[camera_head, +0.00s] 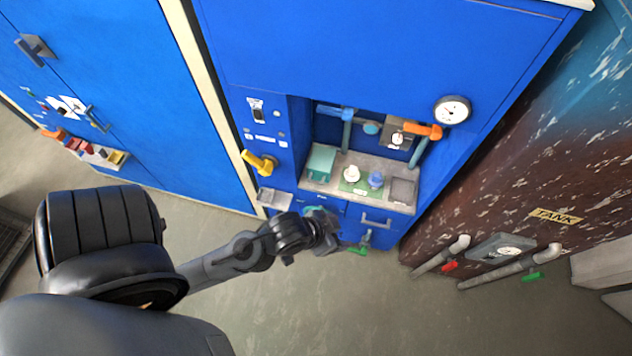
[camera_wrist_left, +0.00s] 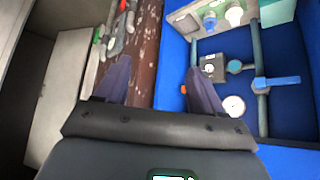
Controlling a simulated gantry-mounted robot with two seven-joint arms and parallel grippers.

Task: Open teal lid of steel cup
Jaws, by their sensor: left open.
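My left gripper (camera_head: 332,238) is in front of the blue cabinet, below its shelf recess. In the left wrist view the gripper (camera_wrist_left: 158,70) has its fingers spread, with nothing between them. A teal box-shaped piece (camera_head: 320,161) stands at the left end of the grey shelf; it also shows in the left wrist view (camera_wrist_left: 277,11). A small round teal part (camera_head: 372,128) sits at the back of the recess. Another teal patch (camera_head: 317,211) is partly hidden behind my gripper. I cannot tell for certain which teal part is the cup's lid. My right gripper is out of view.
A white item (camera_head: 351,174) and a blue item (camera_head: 375,180) stand on the shelf beside a grey tray (camera_head: 402,190). Blue and orange-handled pipes (camera_head: 424,131) flank the recess. A yellow handle (camera_head: 262,163) juts out left. A rusty tank (camera_head: 540,190) stands right. Floor in front is clear.

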